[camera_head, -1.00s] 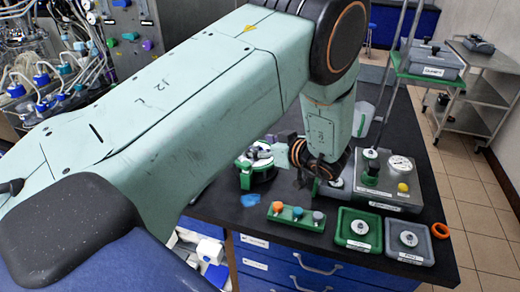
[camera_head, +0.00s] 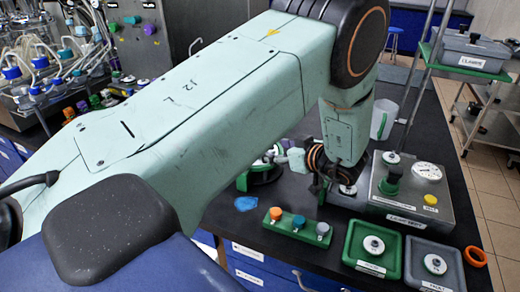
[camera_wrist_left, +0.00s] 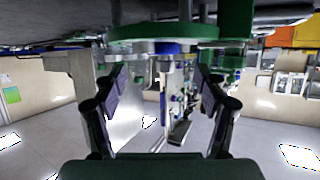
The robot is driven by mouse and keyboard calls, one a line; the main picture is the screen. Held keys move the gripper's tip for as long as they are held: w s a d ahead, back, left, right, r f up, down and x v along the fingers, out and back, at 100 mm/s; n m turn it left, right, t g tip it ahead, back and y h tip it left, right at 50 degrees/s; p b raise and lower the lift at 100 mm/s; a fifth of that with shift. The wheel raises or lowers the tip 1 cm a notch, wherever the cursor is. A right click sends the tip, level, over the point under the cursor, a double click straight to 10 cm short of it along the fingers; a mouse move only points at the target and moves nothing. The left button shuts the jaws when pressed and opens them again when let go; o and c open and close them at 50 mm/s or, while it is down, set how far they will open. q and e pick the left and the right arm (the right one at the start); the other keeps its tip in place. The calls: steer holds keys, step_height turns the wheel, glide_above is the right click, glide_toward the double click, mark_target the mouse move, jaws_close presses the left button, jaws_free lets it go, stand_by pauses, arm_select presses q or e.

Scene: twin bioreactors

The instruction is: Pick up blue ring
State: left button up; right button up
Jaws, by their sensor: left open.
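My left gripper (camera_head: 322,188) points down over the dark bench, partly hidden by its own wrist, beside the grey device with a dial. In the left wrist view its two fingers (camera_wrist_left: 160,88) stand apart with nothing between them. There a blue band (camera_wrist_left: 170,47) shows around a pale cylinder against a green disc, beyond the fingertips; I cannot tell whether it is the blue ring. In the head view no blue ring shows clearly. A flat blue patch (camera_head: 247,203) lies on the bench left of the gripper. My right gripper is not in view.
The grey dial device (camera_head: 412,200), green tray (camera_head: 352,240), grey tray (camera_head: 410,262) and orange ring (camera_head: 475,256) are to the right.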

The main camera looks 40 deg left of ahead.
mark_target(261, 150)
arm_select(q)
steer(key=x, duration=0.4)
steer(key=shift+s+r, duration=0.1)
steer(key=shift+s, duration=0.2)
steer(key=shift+x, duration=1.2)
steer(key=shift+d+r, duration=0.1)
steer(key=shift+d, duration=0.25)
steer(key=c, duration=0.5)
steer(key=shift+s+a, duration=0.15)
steer(key=shift+s, duration=0.1)
steer(key=c, duration=0.3)
steer(key=shift+c, duration=0.2)
